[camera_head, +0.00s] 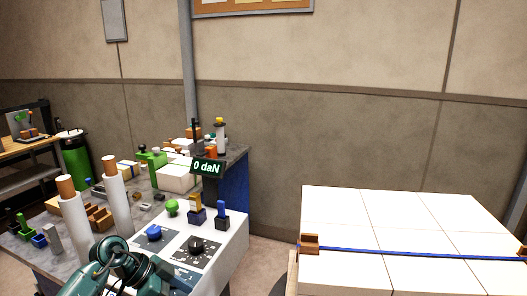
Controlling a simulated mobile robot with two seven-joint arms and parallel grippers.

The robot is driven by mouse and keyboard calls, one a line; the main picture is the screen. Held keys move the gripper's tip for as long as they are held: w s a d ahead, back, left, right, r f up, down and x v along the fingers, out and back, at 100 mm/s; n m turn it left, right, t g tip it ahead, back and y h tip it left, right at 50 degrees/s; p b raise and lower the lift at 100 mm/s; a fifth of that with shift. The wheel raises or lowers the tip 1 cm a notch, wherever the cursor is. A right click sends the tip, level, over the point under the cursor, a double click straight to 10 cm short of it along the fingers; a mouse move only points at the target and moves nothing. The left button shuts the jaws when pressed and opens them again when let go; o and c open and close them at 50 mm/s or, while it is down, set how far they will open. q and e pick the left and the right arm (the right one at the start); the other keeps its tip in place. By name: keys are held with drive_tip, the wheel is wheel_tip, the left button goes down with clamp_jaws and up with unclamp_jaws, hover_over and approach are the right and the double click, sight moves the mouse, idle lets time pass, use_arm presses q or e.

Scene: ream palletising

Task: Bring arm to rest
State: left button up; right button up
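Part of my teal arm shows at the bottom left of the head view, bent in front of the white control box (232,240). No gripper fingers show on it. My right arm and gripper are out of view. A block of white reams (400,215) stands at the lower right. A blue strap (400,253) runs across its top, with a brown corner piece (310,242) at the left edge and another (522,252) at the right.
A grey workbench (140,212) at left carries two upright white rolls (117,195) and several small coloured parts. A display (207,168) reads "0 daN". A green canister (75,160) stands behind. Floor shows between the control box and reams.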

use_arm(q)
drive_tip(key=s+d+r+m+t+h, duration=0.1)
drive_tip(key=s+d+t+h, duration=0.2)
drive_tip(key=d+h, duration=0.15)
drive_tip(key=s+d+r+t+h, duration=0.1)
drive_tip(key=s+d+t+h, duration=0.25)
drive_tip(key=d, duration=0.25)
drive_tip(key=s+a+f+n+t+y, duration=0.1)
drive_tip(key=s+a+f+n+y, duration=0.3)
drive_tip(key=s+f+n+y, duration=0.2)
drive_tip(key=s+a+f+n+t+y, duration=0.1)
drive_tip(key=s+a+f+n+y, duration=0.3)
drive_tip(key=s+f, duration=0.6)
wheel_tip(320, 180, down, 3)
drive_tip(key=n+y, duration=0.2)
drive_tip(key=y, duration=0.1)
drive_tip(key=shift+s, duration=0.35)
